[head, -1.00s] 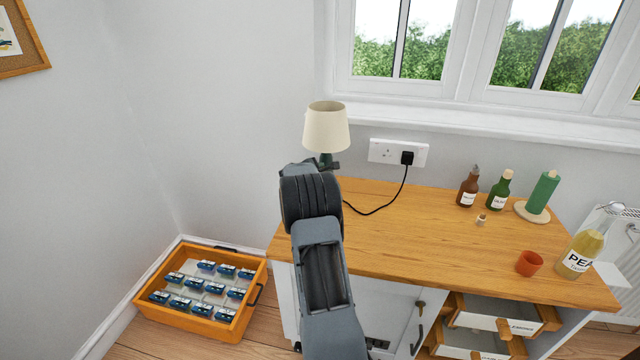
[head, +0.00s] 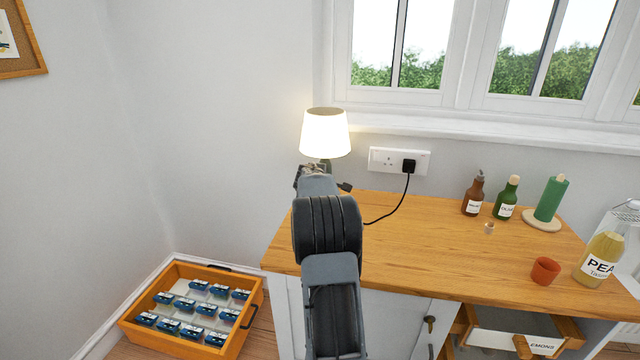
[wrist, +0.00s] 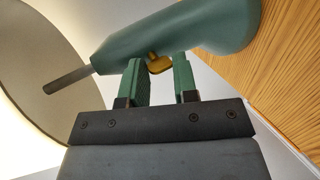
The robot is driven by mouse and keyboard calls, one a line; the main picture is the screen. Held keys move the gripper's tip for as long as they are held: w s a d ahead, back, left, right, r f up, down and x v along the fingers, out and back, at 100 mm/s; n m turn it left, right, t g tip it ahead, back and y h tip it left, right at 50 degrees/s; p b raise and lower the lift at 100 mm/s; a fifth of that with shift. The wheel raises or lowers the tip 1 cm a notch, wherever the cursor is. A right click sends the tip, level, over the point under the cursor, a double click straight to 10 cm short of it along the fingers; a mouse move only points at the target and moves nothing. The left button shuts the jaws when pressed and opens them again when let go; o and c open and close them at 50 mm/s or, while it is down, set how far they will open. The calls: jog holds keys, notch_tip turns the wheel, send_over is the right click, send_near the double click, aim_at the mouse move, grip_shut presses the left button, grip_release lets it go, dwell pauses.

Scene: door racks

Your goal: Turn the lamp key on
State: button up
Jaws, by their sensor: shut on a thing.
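The table lamp (head: 325,133) stands at the back left of the wooden worktop, and its cream shade glows bright. In the wrist view its green body (wrist: 195,30) lies across the top, with the lit shade (wrist: 45,55) at the left. The small brass lamp key (wrist: 159,64) sticks out from the body. My gripper (wrist: 158,76) has its two green-padded fingers on either side of the key and is shut on it. In the head view my arm hides most of the lamp base and the key.
A socket with a black plug (head: 408,166) and cord is right of the lamp. Bottles (head: 473,195), a green candle (head: 551,197) and an orange cup (head: 545,270) stand on the right of the worktop (head: 440,240). An orange crate (head: 195,300) is on the floor at left.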

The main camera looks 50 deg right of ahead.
dwell(0.3)
jog(key=o, duration=0.9)
jog(key=v, duration=1.3)
jog(key=shift+s+a+b, duration=0.25)
jog(key=shift+a+b, duration=0.05)
jog(key=shift+a, duration=0.05)
